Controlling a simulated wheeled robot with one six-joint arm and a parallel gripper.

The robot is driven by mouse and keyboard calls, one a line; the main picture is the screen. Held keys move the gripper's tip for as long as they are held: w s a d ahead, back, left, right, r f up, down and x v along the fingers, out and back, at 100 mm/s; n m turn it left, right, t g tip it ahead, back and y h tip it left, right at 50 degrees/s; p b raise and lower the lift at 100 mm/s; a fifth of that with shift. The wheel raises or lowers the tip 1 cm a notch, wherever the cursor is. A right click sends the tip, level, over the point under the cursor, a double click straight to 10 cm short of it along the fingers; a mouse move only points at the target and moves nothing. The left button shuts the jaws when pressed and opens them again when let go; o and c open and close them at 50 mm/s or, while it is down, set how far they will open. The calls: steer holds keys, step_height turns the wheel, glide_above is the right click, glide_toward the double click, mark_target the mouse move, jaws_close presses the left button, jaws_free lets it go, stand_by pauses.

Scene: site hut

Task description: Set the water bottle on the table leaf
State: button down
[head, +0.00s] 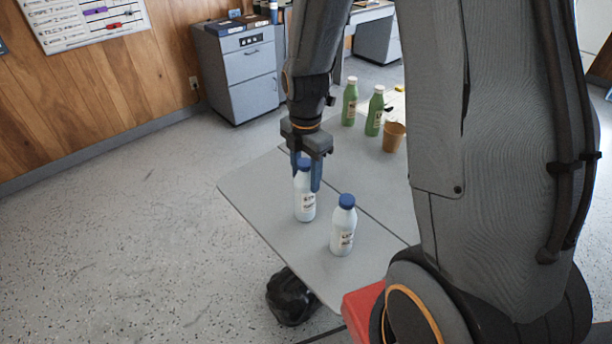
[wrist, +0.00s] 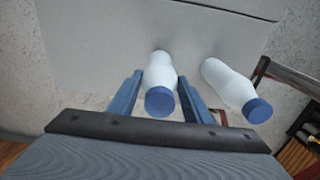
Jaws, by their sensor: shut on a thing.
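A white water bottle with a blue cap (head: 305,204) stands upright between the fingers of my gripper (head: 307,180), over the grey table leaf (head: 252,195). My gripper is shut on this bottle near its top. In the wrist view the held bottle (wrist: 160,72) sits between the two blue fingers (wrist: 160,98). I cannot tell whether its base touches the leaf. A second, similar white bottle with a blue cap (head: 342,230) stands on the leaf, to the right and nearer; it also shows in the wrist view (wrist: 228,83). The two bottles are apart.
Beyond the leaf's seam, two green bottles (head: 349,104) (head: 374,113) and a brown cup (head: 394,138) stand on the table. A black bag-like thing (head: 290,298) lies below the leaf's near edge. A grey cabinet (head: 240,80) stands behind. The leaf's left part is clear.

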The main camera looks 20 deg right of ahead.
steer(key=shift+f, duration=0.45)
steer(key=c, duration=0.9)
jaws_free()
steer(key=shift+f, duration=0.1)
steer(key=shift+c, duration=0.2)
step_height(320, 180, up, 12)
steer(key=shift+r+b, duration=0.15)
steer(key=shift+b, duration=0.9)
